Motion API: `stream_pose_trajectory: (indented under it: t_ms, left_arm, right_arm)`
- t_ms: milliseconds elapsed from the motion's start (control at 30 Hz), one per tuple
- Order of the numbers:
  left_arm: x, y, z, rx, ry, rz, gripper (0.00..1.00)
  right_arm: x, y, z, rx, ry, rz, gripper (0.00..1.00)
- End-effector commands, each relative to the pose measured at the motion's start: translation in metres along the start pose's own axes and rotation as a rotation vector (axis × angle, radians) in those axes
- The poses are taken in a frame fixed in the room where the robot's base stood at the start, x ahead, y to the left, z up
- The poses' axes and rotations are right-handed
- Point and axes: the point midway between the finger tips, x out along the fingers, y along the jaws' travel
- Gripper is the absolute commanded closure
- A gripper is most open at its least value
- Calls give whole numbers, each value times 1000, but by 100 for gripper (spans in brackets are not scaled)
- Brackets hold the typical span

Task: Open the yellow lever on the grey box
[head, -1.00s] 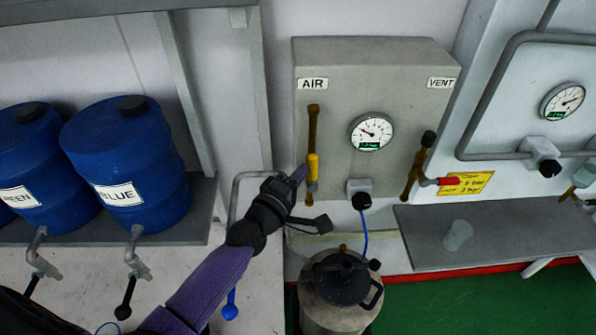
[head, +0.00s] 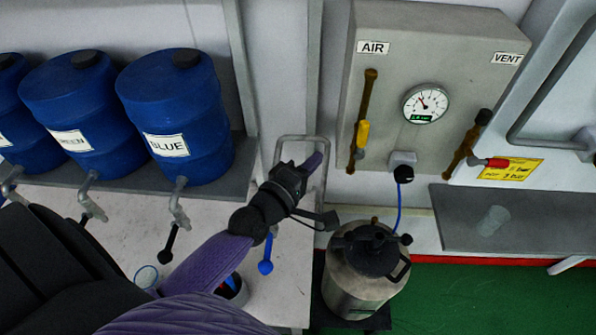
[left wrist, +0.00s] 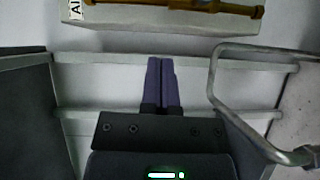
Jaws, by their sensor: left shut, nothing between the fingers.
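The grey box (head: 450,65) is on the wall at the upper right of the head view, with AIR and VENT labels and a round gauge. The yellow lever (head: 362,134) is on the brown pipe below the AIR label and lies along that pipe. My left gripper (head: 316,160) is shut and empty, left of and below the lever and apart from it. In the left wrist view its purple fingers (left wrist: 161,85) are together, and the underside of the box (left wrist: 180,20) shows at the top. My right gripper is not in view.
A metal rail (head: 303,138) stands beside my left gripper. A steel pressure pot (head: 350,288) with a blue hose is below the box. Blue drums (head: 170,110) with taps line the left.

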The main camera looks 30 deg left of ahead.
Motion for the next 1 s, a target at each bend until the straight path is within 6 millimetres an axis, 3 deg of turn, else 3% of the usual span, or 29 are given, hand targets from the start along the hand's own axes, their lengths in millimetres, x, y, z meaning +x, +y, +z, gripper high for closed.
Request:
stream_pose_trajectory:
  t_ms: [100, 267, 767, 867, 1000]
  left_arm:
    - [-21, -2, 0, 1, 0, -2, 100]
    - [-35, -2, 0, 1, 0, 0, 100]
    - [-37, -2, 2, 11, -7, -6, 100]
    - [-42, -11, 28, 169, -114, -100, 100]
    - [-73, -40, 74, 632, -398, -351, 100]
  right_arm:
    - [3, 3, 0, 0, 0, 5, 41]
    - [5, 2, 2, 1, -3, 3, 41]
    - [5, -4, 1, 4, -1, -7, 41]
    - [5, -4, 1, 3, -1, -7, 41]
    - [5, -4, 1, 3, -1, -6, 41]
